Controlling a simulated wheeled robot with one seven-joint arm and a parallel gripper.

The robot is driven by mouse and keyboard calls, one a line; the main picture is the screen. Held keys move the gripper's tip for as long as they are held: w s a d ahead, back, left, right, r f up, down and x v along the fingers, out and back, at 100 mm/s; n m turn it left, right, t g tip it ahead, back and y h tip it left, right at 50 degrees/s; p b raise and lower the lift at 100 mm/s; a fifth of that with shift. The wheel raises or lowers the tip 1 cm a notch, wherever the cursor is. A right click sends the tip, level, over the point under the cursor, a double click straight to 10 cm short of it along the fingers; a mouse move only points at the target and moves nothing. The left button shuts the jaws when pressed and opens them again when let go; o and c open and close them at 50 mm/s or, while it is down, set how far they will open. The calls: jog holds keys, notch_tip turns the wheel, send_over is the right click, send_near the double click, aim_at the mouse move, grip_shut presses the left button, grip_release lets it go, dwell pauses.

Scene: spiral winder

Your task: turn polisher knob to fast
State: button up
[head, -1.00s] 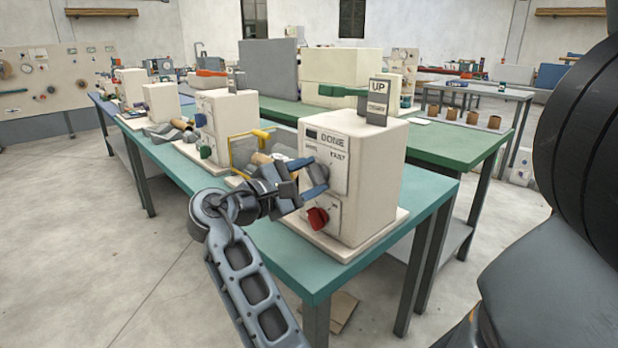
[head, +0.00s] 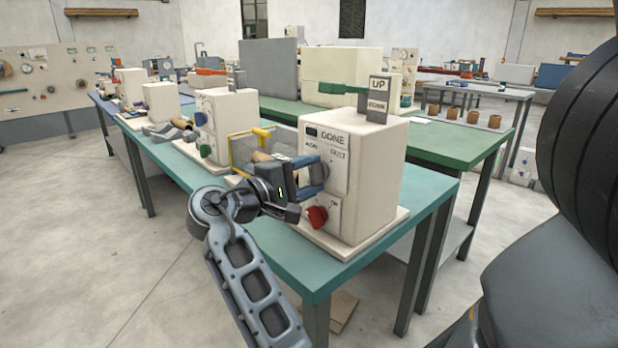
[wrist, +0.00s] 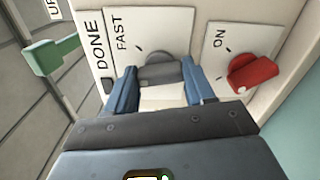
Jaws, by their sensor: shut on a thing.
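The cream machine (head: 378,170) has a front panel with the words DONE and FAST. My gripper (head: 318,176) is at this panel, its blue fingers on either side of a grey knob. The wrist view shows the grey knob (wrist: 160,71) between the fingers (wrist: 157,88), next to the FAST label (wrist: 121,36). My gripper is shut on this knob. The fingers hide part of the dial and its other marks. A red knob (head: 317,217) sits lower on the same front, on a plate marked ON, and also shows in the wrist view (wrist: 252,74).
The machine stands on a teal bench (head: 318,270), near its front end. A sign with UP (head: 379,88) and a green lever (head: 343,89) are on top. A yellow-framed guard (head: 250,150) stands just behind my gripper. More cream machines (head: 228,125) line the bench.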

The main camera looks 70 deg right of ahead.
jog(key=m+b, duration=0.1)
jog(key=m, duration=0.1)
jog(key=m+b, duration=0.1)
jog(key=m, duration=0.2)
jog(key=shift+s+f+m+b, duration=0.1)
jog(key=shift+f+m+b, duration=0.2)
jog(key=shift+m+b, duration=0.1)
jog(key=shift+r+m+b, duration=0.1)
jog(key=shift+m+b, duration=1.5)
jog(key=shift+m, duration=0.6)
jog(key=o, duration=1)
jog(key=shift+r, duration=0.1)
jog(key=shift+o, duration=0.2)
jog(key=v, duration=0.8)
